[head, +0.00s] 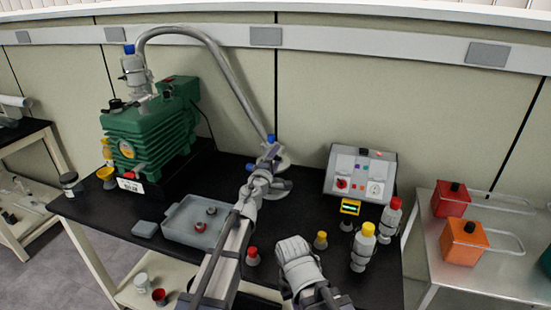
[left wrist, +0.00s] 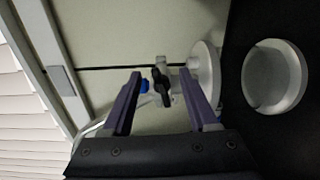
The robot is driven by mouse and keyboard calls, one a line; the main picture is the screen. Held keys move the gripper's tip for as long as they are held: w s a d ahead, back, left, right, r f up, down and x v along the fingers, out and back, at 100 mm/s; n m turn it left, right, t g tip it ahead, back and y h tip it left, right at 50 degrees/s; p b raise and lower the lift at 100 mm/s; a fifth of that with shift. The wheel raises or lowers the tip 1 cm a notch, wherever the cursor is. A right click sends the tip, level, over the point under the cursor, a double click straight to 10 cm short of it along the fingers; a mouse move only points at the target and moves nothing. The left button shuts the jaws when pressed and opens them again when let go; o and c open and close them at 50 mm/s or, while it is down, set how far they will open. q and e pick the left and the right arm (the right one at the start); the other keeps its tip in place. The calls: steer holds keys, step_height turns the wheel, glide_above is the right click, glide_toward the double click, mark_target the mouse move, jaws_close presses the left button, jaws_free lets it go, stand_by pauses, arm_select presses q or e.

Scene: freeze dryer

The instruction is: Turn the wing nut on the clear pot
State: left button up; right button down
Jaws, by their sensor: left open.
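My left gripper (head: 268,156) is over the back middle of the black bench, in front of the clear pot (head: 285,161), which it largely hides in the head view. In the left wrist view its two purple fingers (left wrist: 161,76) are apart, with a gap between them. A dark wing nut (left wrist: 160,86) shows in that gap, with space to the finger on each side. I cannot tell whether it lies at fingertip depth. A blue cap (left wrist: 144,86) is just left of it. A pale round disc (left wrist: 207,78) is beside the right finger.
A green pump (head: 150,135) stands at the back left, with a grey hose (head: 215,62) arching down to the pot. A grey tray (head: 177,235) lies left of my left arm. A control box (head: 358,174) and several capped bottles (head: 364,246) stand to the right.

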arm_select(q)
steer(key=v, duration=0.8)
steer(key=shift+f, duration=0.1)
stand_by(0.3)
